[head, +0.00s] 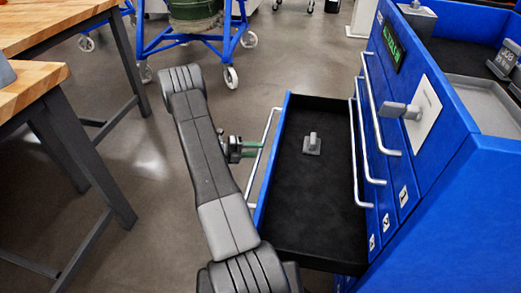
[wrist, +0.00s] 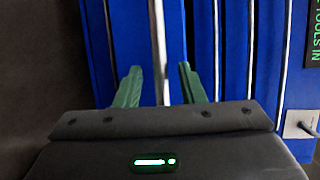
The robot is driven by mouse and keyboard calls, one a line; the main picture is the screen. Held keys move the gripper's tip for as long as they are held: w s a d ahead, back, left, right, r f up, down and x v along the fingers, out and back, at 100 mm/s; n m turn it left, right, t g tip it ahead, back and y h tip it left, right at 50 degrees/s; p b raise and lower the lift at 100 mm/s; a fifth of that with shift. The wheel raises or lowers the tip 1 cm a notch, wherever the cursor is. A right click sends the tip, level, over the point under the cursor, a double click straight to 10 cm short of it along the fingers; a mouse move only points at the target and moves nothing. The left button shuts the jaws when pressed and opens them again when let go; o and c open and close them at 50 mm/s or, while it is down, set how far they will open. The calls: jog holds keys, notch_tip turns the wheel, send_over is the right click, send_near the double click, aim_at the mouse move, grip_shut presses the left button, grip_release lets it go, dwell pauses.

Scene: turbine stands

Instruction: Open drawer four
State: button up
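The blue cabinet (head: 440,190) stands at the right with closed drawers marked 1, 2 and 3. Below them a drawer (head: 330,215) is pulled well out, its black floor showing; its own number is not visible. Its silver handle (head: 264,155) runs along the outer front. My gripper (head: 251,149) is at this handle, coming from the left. In the wrist view the handle bar (wrist: 159,45) stands between the two green fingers of my gripper (wrist: 160,77), with a gap on each side. The fingers are apart.
A small grey object (head: 312,145) lies in the open drawer. Wooden-topped benches (head: 60,30) stand at the left. A blue wheeled stand (head: 185,38) is at the back. Floor (head: 150,190) is clear between benches and drawer.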

jog(key=s+a+r+p, duration=0.1)
jog(key=a+r, duration=0.1)
jog(key=a, duration=0.9)
jog(key=d, duration=0.4)
jog(key=d+f+b, duration=0.1)
jog(key=d, duration=0.4)
jog(key=w+d+f, duration=0.1)
jog(key=d, duration=0.3)
jog(key=shift+w+d+f+b, duration=0.1)
jog(key=shift+d+f+b, duration=0.1)
jog(key=shift+d+b, duration=0.15)
